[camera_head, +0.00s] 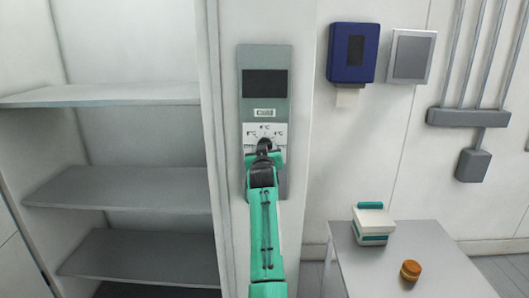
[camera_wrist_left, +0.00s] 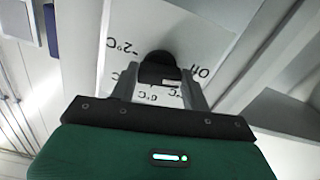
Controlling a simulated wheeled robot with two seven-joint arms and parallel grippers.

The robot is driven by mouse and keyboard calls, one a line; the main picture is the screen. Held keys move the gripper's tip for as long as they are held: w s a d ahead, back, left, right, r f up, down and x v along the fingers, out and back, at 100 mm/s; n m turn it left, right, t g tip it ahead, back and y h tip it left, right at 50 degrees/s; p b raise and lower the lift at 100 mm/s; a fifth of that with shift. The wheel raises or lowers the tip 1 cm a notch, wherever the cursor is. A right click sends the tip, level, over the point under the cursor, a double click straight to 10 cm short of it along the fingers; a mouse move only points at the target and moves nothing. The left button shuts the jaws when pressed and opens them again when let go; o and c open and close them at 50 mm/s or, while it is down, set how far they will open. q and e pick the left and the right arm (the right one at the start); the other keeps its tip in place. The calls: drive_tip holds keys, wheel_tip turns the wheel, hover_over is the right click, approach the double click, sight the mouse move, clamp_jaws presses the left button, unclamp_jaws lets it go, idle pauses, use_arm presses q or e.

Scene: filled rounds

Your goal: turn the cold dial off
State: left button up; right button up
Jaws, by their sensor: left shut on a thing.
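The cold dial (camera_wrist_left: 157,60) is a dark round knob on a white label plate (camera_head: 278,129) of the grey control panel (camera_head: 247,110). The wrist view shows printed marks around it, with "Off" to its right and "-2°C" to its left. My left gripper (camera_wrist_left: 159,76) is shut on the dial, one finger on each side. In the head view my left gripper (camera_head: 264,152) covers most of the dial. I cannot tell which mark the dial points to. My right gripper is not in view.
Open grey shelves (camera_head: 125,187) stand left of the panel's post. A blue box (camera_head: 353,52) and a grey plate (camera_head: 411,57) hang on the right wall. A grey table (camera_head: 440,270) at lower right holds a white and teal box (camera_head: 373,222) and a round orange-brown thing (camera_head: 411,270).

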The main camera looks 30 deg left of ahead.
use_arm(q)
drive_tip(key=shift+f, duration=0.15)
idle(0.3)
drive_tip(key=o, duration=1)
